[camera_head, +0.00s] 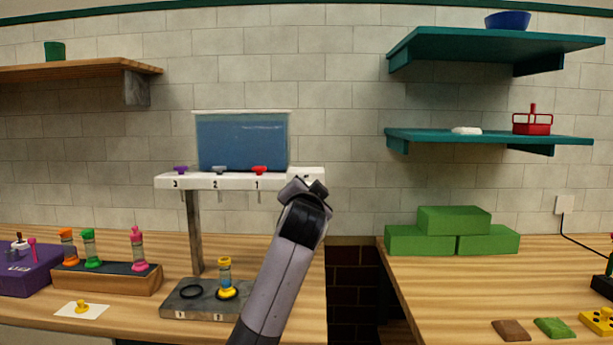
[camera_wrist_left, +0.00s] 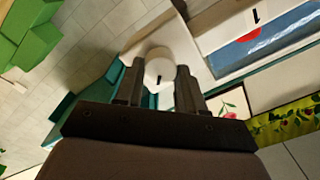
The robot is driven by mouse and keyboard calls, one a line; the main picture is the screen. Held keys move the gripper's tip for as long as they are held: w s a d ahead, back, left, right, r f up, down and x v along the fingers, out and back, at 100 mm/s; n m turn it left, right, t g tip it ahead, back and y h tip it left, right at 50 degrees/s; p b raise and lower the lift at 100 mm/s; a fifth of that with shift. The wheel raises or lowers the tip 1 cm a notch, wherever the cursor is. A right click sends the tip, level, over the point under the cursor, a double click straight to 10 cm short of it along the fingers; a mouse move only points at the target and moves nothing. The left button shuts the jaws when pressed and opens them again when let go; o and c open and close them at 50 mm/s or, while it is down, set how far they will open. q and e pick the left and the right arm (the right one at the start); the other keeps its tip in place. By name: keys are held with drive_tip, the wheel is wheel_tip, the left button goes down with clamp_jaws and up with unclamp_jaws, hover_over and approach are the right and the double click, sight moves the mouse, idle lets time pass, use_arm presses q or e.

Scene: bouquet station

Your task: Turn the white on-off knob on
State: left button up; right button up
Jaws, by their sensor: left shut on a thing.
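The white on-off knob (camera_wrist_left: 160,66) is round, with a short dark mark on its face. In the left wrist view it sits between the two fingers of my left gripper (camera_wrist_left: 158,82), which is shut on it. In the head view my left gripper (camera_head: 314,187) is at the right end of the white dispenser bar (camera_head: 234,182). There the gripper and wrist hide the knob or most of it. My right gripper is not in view.
A blue water tank (camera_head: 242,142) stands on the bar behind purple, grey and red taps. Below, a yellow-capped vial (camera_head: 225,277) stands on a grey base (camera_head: 205,309). Green blocks (camera_head: 452,232) sit right of a gap between counters. Teal shelves (camera_head: 480,137) hang at right.

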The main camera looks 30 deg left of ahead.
use_arm(q)
drive_tip(key=shift+f+m+p, duration=0.15)
drive_tip(key=shift+m+p, duration=1.3)
drive_tip(key=shift+m, duration=2.95)
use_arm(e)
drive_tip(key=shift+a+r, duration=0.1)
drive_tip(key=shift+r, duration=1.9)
use_arm(q)
drive_tip(key=shift+m, duration=0.3)
drive_tip(key=o, duration=1)
drive_tip(key=shift+d, duration=0.15)
drive_tip(key=shift+b+v, duration=0.75)
drive_tip(key=shift+v, duration=2.7)
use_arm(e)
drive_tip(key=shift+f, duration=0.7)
